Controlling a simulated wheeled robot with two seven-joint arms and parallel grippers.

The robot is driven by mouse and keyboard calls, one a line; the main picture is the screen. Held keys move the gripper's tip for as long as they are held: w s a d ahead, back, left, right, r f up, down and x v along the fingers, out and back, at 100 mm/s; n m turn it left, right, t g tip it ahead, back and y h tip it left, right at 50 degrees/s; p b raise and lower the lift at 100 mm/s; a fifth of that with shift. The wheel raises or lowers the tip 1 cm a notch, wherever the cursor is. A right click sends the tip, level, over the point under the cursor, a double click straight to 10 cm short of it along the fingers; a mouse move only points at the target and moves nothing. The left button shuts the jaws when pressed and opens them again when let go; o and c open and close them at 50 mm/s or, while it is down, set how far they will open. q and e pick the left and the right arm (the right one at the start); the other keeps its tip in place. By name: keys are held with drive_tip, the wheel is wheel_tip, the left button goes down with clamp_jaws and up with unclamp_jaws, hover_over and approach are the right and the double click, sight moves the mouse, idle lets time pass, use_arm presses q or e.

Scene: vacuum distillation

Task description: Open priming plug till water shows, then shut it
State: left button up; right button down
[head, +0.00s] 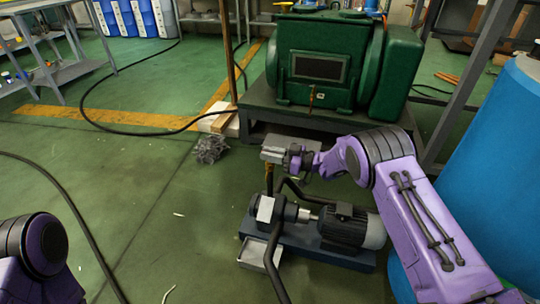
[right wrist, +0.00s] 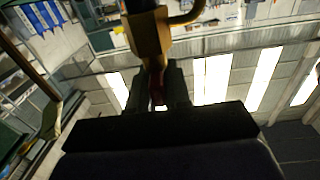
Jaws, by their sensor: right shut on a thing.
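The pump (head: 288,212) with its grey motor (head: 350,226) sits on a dark base on the floor. My right gripper (head: 272,156) is above the pump, under the green machine's front. In the right wrist view its dark fingers (right wrist: 160,88) are shut on a narrow red part (right wrist: 157,90) of a brass fitting (right wrist: 148,36). I cannot tell whether this is the priming plug or whether it is turned. I see no water. In the head view the gripper hides the held part. My left gripper is out of view.
A pale tray (head: 251,252) is by the pump's front left. The large green machine (head: 322,62) stands on a dark stand behind. A blue drum (head: 493,160) is close on the right. Black hoses cross the floor, which is largely open at left.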

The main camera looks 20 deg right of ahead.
drive_tip(key=c, duration=1.2)
unclamp_jaws()
drive_tip(key=shift+o, duration=0.2)
drive_tip(key=p+v, duration=0.3)
drive_tip(key=v, duration=0.7)
drive_tip(key=shift+s+d, duration=0.2)
